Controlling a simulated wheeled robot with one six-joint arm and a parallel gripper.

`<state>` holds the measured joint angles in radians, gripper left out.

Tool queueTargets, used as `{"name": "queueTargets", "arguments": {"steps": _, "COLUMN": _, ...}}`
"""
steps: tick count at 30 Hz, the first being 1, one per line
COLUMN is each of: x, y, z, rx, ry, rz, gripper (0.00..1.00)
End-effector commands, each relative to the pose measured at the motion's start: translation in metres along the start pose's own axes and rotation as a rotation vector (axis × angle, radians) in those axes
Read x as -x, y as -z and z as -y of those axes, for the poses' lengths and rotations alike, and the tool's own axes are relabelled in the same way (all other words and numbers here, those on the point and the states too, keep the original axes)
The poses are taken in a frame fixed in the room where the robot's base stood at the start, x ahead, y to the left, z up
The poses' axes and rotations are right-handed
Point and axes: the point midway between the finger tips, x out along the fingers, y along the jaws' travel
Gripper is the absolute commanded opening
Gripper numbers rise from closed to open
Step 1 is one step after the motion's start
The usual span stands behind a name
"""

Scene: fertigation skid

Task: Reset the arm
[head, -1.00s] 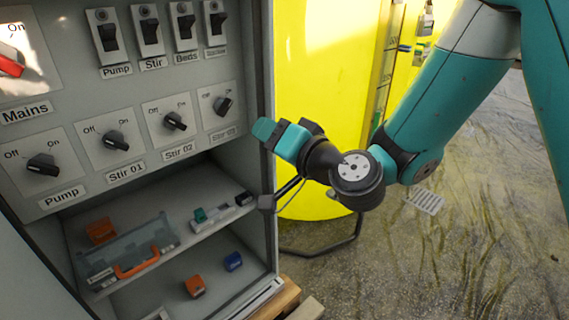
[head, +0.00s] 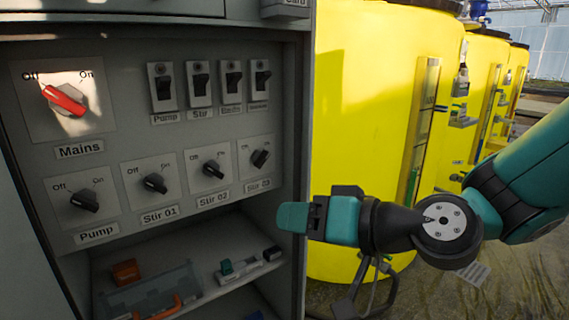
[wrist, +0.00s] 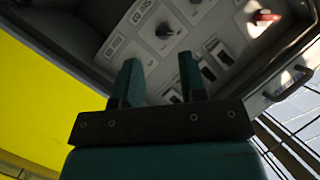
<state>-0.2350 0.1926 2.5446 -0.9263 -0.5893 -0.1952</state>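My gripper (head: 292,217) is in front of the right edge of the grey control cabinet (head: 296,100), in the head view. In the wrist view my gripper (wrist: 160,78) shows two teal fingers standing apart with nothing between them. The cabinet panel lies beyond the fingertips. My arm comes in from the right, folded at a dark joint.
The panel carries a red Mains switch (head: 65,99), small breakers (head: 198,84) and black rotary knobs (head: 154,183). A shelf below holds an orange block (head: 125,272) and a clear box (head: 150,292). A large yellow tank (head: 375,100) stands close behind my gripper.

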Motion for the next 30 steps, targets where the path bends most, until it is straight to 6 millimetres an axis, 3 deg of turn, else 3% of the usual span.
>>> {"name": "queueTargets", "arguments": {"steps": 3, "x": 0.023, "y": -0.029, "z": 0.015, "rx": 0.093, "ry": -0.011, "rz": 0.248, "gripper": 0.38}}
{"name": "queueTargets", "arguments": {"steps": 9, "x": 0.079, "y": -0.070, "z": 0.013, "rx": 0.163, "ry": -0.134, "rz": 0.613, "gripper": 0.38}}
{"name": "queueTargets", "arguments": {"steps": 18, "x": 0.165, "y": -0.096, "z": 0.004, "rx": 0.142, "ry": -0.365, "rz": 0.960, "gripper": 0.38}}
{"name": "queueTargets", "arguments": {"steps": 30, "x": 0.195, "y": -0.004, "z": 0.076, "rx": 0.137, "ry": -0.363, "rz": 0.967, "gripper": 0.38}}
